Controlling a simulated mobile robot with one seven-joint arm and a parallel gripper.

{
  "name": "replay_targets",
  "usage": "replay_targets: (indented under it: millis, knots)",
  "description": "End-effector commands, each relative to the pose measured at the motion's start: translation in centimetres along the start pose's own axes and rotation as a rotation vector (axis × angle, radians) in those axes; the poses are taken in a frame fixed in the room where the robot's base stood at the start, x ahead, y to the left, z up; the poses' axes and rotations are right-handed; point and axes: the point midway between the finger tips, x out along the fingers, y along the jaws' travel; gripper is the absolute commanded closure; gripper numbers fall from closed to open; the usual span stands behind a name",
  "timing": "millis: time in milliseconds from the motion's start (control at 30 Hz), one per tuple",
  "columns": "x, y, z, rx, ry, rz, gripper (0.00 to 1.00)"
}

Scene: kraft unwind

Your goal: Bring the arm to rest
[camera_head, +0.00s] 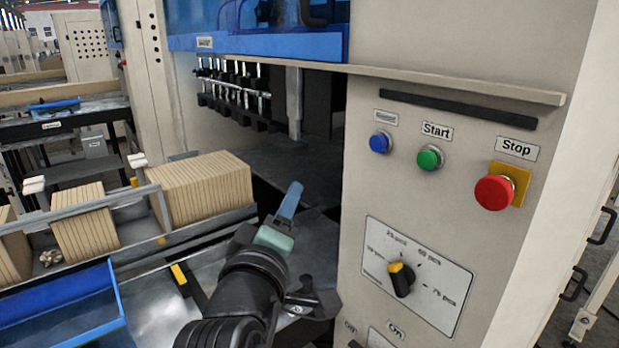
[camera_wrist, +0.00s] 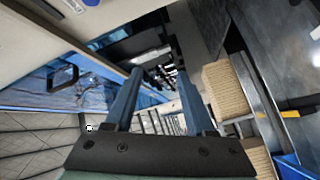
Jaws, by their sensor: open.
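My gripper (camera_head: 289,198) shows in the head view at the end of my dark arm, left of the machine's control panel (camera_head: 430,220). It points up and away, in front of the dark opening of the machine. In the wrist view the two blue fingers of my gripper (camera_wrist: 157,65) stand apart, with nothing between them. In the head view the fingers overlap, so the gap is hidden there.
The panel has a blue button, a green Start button (camera_head: 430,158), a red Stop button (camera_head: 494,192) and a black-and-yellow knob (camera_head: 402,279). Brown kraft stacks (camera_head: 203,186) stand in a metal rack on the left. A blue tray (camera_head: 60,310) lies at lower left.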

Motion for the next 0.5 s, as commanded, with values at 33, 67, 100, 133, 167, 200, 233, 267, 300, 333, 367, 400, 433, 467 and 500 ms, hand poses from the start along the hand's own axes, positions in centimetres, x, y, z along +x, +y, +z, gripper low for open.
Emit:
replay_targets:
  millis: [33,67,100,133,167,200,233,267,300,333,367,400,433,467,500]
  knots:
    - [-1.1,3.9,-1.0,0.148,0.067,0.07,0.45]
    - [-1.9,6.0,-1.6,0.239,0.112,0.105,0.45]
    - [-3.1,8.7,-2.3,0.354,0.174,0.147,0.45]
    - [-4.2,10.7,-2.8,0.438,0.224,0.176,0.45]
    - [-5.3,12.7,-3.3,0.519,0.277,0.204,0.45]
    - [-6.9,15.0,-3.8,0.618,0.347,0.234,0.45]
    - [-8.2,16.7,-4.2,0.688,0.399,0.253,0.45]
    - [-9.4,18.2,-4.5,0.751,0.451,0.271,0.45]
    - [-11.1,20.0,-4.8,0.827,0.516,0.288,0.45]
    - [-12.2,21.2,-5.0,0.877,0.564,0.299,0.45]
    - [-13.4,22.2,-5.2,0.922,0.607,0.306,0.45]
    - [-14.7,23.4,-5.3,0.972,0.659,0.312,0.45]
    - [-15.6,24.1,-5.4,1.004,0.692,0.316,0.45]
    - [-16.3,24.6,-5.5,1.032,0.72,0.317,0.45]
    - [-17.1,25.3,-5.6,1.06,0.752,0.319,0.45]
